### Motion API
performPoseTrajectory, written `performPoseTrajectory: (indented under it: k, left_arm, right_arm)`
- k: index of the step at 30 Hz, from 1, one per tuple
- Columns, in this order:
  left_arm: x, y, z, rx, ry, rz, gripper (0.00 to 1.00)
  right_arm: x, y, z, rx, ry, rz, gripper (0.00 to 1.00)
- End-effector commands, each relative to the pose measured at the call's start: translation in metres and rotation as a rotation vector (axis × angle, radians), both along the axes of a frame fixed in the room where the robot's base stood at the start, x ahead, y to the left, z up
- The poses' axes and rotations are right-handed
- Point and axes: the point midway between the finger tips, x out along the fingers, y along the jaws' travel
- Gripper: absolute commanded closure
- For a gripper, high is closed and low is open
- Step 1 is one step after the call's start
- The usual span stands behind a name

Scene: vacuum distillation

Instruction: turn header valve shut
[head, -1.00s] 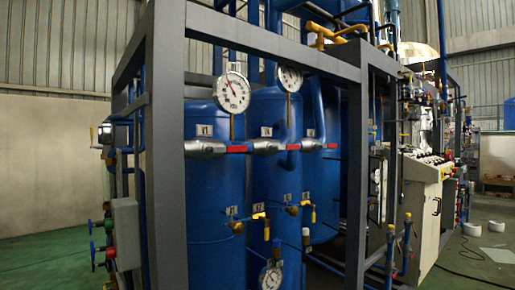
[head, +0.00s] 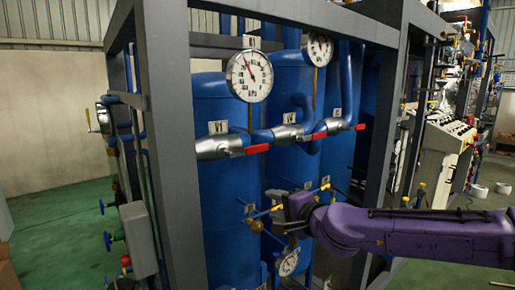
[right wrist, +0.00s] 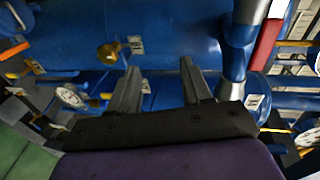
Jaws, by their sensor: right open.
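In the head view, silver header valves with red lever handles sit in a row on a blue pipe. The nearest valve (head: 215,147), below the tag V1, has its red handle (head: 257,149) pointing right along the pipe. The second valve (head: 287,134) and third valve (head: 335,125) stand further back with similar handles. My right gripper (head: 290,207) is below the valves, in front of the blue tanks; its fingertips are hard to make out there. In the right wrist view, its fingers (right wrist: 160,82) are apart with nothing between them. A red handle (right wrist: 266,44) lies right of them, apart.
Grey frame posts (head: 172,140) stand beside the valves. A round pressure gauge (head: 250,76) is above the nearest valve. A grey box (head: 138,238) with knobs is at the left.

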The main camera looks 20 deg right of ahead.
Motion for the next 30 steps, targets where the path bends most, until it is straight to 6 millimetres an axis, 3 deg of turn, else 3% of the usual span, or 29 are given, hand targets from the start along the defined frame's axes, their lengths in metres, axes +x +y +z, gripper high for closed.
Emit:
performPoseTrajectory:
  k: [1,3,6,15,17,24,30]
  left_arm:
    - [0.000,0.000,0.013,0.000,0.000,0.000,0.57]
    - [0.000,0.000,0.017,0.000,0.000,0.000,0.57]
    - [0.000,0.000,0.018,0.000,0.000,0.000,0.57]
    - [0.000,0.000,-0.021,0.000,0.000,0.000,0.57]
    - [0.000,0.000,-0.007,0.000,0.000,0.000,0.57]
    - [0.000,0.000,0.004,0.000,0.000,0.000,0.57]
    - [0.000,0.000,0.007,0.000,0.000,0.000,0.57]
  right_arm:
    - [-0.003,-0.005,0.052,0.048,-0.067,0.012,0.51]
    - [-0.009,-0.009,0.093,0.090,-0.130,0.030,0.51]
    - [-0.015,-0.012,0.120,0.120,-0.178,0.044,0.51]
    - [0.012,-0.002,0.116,0.114,-0.187,0.046,0.51]
    - [0.026,0.002,0.123,0.123,-0.179,0.046,0.51]
    - [0.068,0.018,0.124,0.123,-0.181,0.046,0.51]
    - [0.083,0.023,0.123,0.124,-0.183,0.047,0.51]
